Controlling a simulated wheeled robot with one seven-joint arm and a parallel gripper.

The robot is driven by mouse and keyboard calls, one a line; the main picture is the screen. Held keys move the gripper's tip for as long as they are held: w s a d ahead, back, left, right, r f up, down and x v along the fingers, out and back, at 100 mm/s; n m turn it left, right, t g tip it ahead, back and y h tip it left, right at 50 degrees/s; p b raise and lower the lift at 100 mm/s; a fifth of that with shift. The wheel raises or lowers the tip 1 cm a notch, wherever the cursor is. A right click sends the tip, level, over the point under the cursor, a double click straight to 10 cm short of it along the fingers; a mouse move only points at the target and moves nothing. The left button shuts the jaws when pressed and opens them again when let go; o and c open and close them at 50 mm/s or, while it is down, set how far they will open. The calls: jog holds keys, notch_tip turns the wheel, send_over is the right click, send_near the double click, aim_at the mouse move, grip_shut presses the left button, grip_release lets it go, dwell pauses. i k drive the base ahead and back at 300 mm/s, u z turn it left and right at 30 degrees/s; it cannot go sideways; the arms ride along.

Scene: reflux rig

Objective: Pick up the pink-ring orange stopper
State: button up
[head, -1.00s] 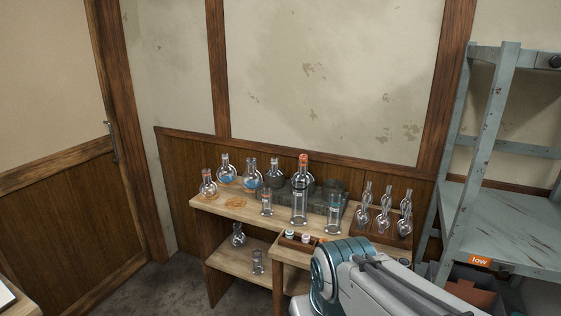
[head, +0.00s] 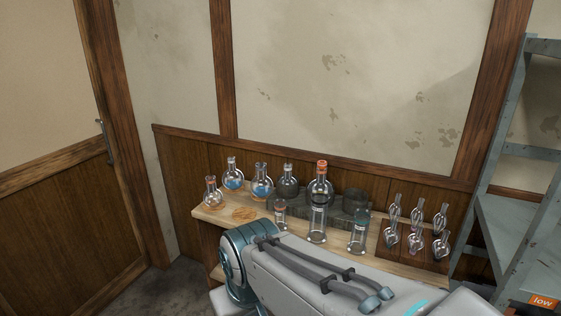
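I cannot make out the pink-ring orange stopper in the head view. My arm covers the front of the bench, where the small tray of stoppers showed earlier. An orange cap (head: 322,164) tops the glassware standing at the middle of the wooden bench (head: 208,214); no pink ring can be made out on it. My gripper is out of sight, so its state and anything in it are hidden.
Round flasks, some with blue liquid (head: 234,181), stand at the back left of the bench. Clear cylinders (head: 358,237) stand in the middle. Several glass pieces hang on a wooden rack (head: 392,260) at the right. A grey metal shelf (head: 505,215) stands far right.

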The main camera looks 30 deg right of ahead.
aim_at(321, 164)
jog(key=z, duration=0.25)
jog(key=i, duration=0.65)
jog(key=z, duration=0.5)
